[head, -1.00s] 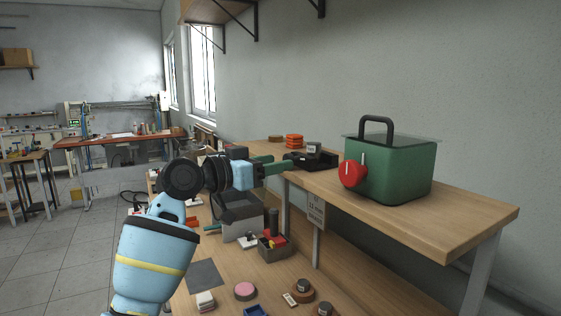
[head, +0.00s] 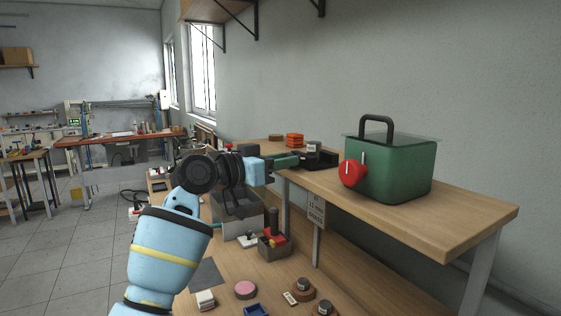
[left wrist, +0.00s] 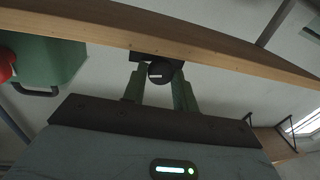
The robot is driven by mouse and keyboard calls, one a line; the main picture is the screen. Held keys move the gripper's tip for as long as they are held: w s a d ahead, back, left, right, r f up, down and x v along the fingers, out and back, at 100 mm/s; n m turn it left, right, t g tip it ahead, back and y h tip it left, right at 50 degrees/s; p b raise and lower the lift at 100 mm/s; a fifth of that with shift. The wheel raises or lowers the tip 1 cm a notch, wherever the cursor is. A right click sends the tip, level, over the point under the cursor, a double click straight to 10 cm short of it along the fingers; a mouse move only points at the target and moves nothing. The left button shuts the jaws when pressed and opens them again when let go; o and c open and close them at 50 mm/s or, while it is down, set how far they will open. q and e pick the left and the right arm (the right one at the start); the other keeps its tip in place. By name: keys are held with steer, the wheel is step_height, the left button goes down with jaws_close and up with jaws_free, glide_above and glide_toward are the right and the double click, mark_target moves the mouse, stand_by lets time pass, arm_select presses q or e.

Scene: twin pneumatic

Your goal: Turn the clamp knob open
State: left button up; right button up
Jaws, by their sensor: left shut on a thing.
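A black round knob (left wrist: 160,72) with a short white mark sits between the green fingers of my left gripper (left wrist: 158,84) in the left wrist view. The fingers are shut on it from both sides. In the head view my left gripper (head: 298,158) reaches from the left to a low black fixture (head: 318,159) near the shelf's front edge. The knob is hidden there behind the fingers. My right gripper is out of view.
A green box (head: 395,170) with a black handle and a red knob (head: 352,173) stands to the right on the wooden shelf (head: 440,222). Orange discs (head: 294,140) lie behind the fixture. A grey open bin (head: 238,222) and small parts fill the lower bench.

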arm_select(q)
steer(key=n+p, duration=0.1)
steer(key=r+n+p, duration=0.1)
steer(key=shift+s+n, duration=0.15)
steer(key=shift+n, duration=0.25)
steer(key=shift+w+f+n+g+p, duration=0.25)
steer(key=shift+f+n+p, duration=0.2)
steer(key=shift+n, duration=0.25)
steer(key=o, duration=1)
steer(key=shift+c, duration=0.2)
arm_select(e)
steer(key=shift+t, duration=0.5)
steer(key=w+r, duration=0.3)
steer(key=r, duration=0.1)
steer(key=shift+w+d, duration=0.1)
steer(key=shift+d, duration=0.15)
arm_select(q)
steer(key=shift+s, duration=0.1)
steer(key=v, duration=0.8)
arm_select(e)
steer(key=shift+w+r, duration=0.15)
